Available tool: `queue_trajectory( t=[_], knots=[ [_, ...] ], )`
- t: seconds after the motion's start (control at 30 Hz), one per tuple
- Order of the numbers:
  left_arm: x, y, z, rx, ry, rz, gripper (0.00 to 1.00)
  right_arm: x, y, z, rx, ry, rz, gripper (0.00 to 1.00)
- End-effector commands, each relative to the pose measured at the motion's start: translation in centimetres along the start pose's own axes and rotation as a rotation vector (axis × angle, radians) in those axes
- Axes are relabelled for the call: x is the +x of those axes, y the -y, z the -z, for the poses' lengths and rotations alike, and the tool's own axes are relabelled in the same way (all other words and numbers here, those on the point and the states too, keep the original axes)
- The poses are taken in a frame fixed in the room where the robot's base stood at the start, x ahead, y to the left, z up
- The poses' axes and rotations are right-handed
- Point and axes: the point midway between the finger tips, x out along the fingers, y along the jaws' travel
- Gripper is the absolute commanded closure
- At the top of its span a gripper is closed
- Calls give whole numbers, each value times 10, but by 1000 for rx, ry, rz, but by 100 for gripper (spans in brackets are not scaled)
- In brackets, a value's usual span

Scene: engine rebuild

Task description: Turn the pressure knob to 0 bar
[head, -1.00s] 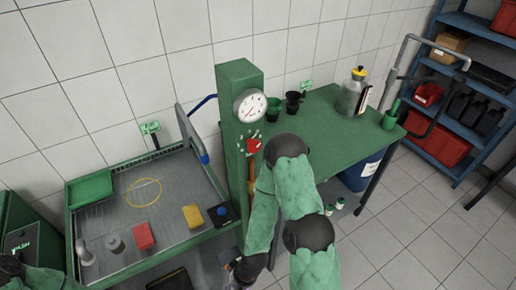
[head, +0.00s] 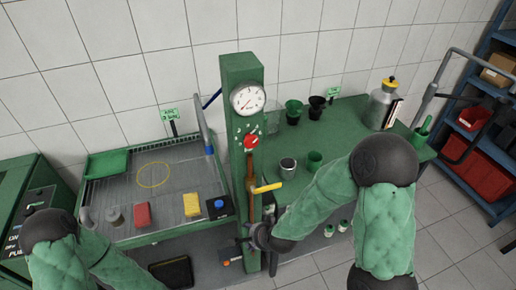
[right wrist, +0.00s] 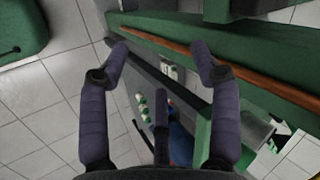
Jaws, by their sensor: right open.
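The red pressure knob (head: 251,141) is on the front of the green post (head: 240,68), just below a round white gauge (head: 248,99). Its exact setting is too small to read. My right gripper (head: 248,243) is low by the post, well below the knob and apart from it. In the right wrist view my right gripper (right wrist: 160,55) is open with nothing between its fingers; the post and a brown pipe (right wrist: 180,50) lie beyond them. The knob is not seen there. My left arm shows at the lower left, but its gripper is not seen.
A yellow handle (head: 267,187) sticks out from the post below the knob. A green wash tray (head: 125,190) stands left of the post. The space in front of the knob is clear.

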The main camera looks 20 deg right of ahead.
Motion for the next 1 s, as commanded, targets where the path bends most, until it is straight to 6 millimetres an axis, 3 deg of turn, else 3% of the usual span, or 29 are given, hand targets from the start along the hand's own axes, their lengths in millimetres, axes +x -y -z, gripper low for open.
queue_trajectory(
  t=[0.2, 0.5, 0.8, 1.0],
  knots=[
    [13, 5, 0, 0, 0, 0, 100, -42, 59, 22, 306, -95, 193, 37],
    [26, 9, 1, 0, 0, 0, 100, -107, 114, 38, 702, -104, 453, 37],
    [41, 15, 2, 0, 0, 0, 100, -186, 149, 46, 1140, 25, 744, 37],
    [50, 18, 2, 0, 0, 0, 100, -241, 158, 49, 1440, 201, 922, 37]
  ],
)
